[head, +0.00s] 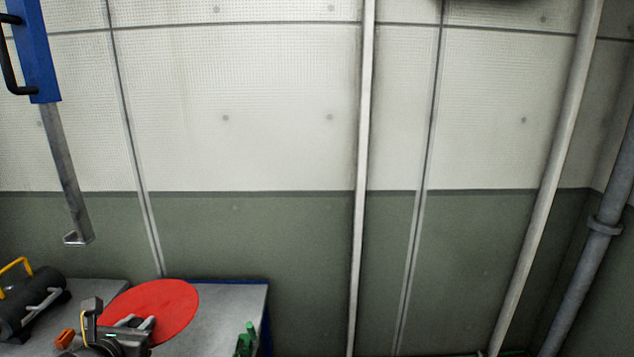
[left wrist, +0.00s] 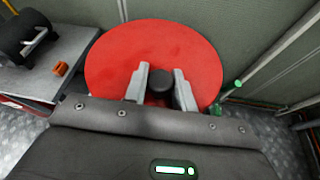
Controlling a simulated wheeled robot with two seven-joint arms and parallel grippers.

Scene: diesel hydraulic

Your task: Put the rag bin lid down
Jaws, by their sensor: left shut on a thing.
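The rag bin lid is a round red disc (head: 165,305) low at the left in the head view, in front of or over the grey bench. It also fills the middle of the left wrist view (left wrist: 120,60), with a dark round knob (left wrist: 160,82) at its centre. My left gripper (head: 135,323) is at the lid, its two pale fingers (left wrist: 159,88) on either side of the knob and shut on it. The lid's underside and whatever is beneath it are hidden. My right gripper is in neither view.
A grey bench (head: 225,300) with a blue edge stands by the wall. A black cylinder with a yellow handle (head: 28,300) and an orange piece (head: 65,338) lie left of the lid. A green object (head: 246,340) is to the right. A blue-and-metal post (head: 65,160) hangs upper left.

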